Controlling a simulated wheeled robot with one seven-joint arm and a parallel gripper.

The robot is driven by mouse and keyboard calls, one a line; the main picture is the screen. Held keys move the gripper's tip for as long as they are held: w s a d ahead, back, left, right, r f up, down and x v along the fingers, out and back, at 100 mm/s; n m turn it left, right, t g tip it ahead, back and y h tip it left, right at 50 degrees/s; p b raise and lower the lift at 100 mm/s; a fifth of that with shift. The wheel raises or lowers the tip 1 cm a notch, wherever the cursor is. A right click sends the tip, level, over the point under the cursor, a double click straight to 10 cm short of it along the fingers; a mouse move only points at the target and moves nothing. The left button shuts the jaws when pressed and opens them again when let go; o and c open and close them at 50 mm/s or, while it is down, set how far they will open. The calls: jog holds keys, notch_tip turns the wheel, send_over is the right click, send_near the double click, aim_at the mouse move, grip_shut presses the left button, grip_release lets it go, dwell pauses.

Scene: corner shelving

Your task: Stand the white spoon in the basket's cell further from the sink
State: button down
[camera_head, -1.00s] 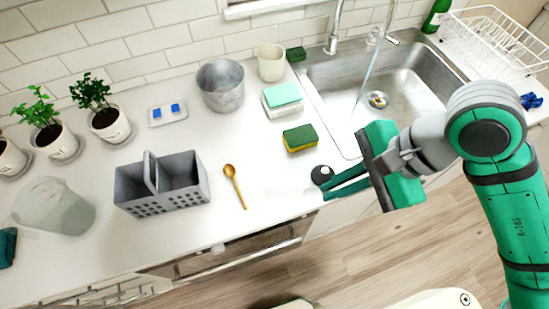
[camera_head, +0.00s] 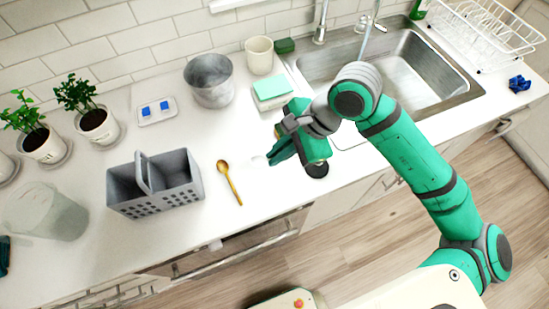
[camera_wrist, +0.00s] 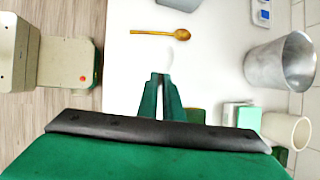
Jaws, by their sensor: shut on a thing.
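The white spoon (camera_wrist: 169,57) is hard to see against the white counter. In the wrist view its pale end sticks out past the fingertips. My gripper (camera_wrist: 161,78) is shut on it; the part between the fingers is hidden. In the head view my gripper (camera_head: 273,157) is over the counter, right of the wooden spoon, with a faint pale tip (camera_head: 259,158) showing at its left. The grey basket (camera_head: 158,204) stands upright to the left, with two cells and a handle between them. The left cell is further from the sink (camera_head: 400,75). Both cells look empty.
A wooden spoon (camera_head: 230,183) lies between the basket and my gripper. A metal pot (camera_head: 210,82), white cup (camera_head: 259,56) and teal-topped box (camera_head: 271,90) stand behind. A translucent container (camera_head: 45,215) is left of the basket.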

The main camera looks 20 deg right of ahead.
jog(key=shift+w+a+f, duration=0.15)
jog(key=shift+w+f, duration=0.1)
jog(key=shift+f, duration=0.1)
jog(key=shift+w+f, duration=0.15)
jog(key=shift+f, duration=1.5)
jog(key=shift+f, duration=0.1)
jog(key=c, duration=1.9)
grip_release()
jog(key=v, duration=1.2)
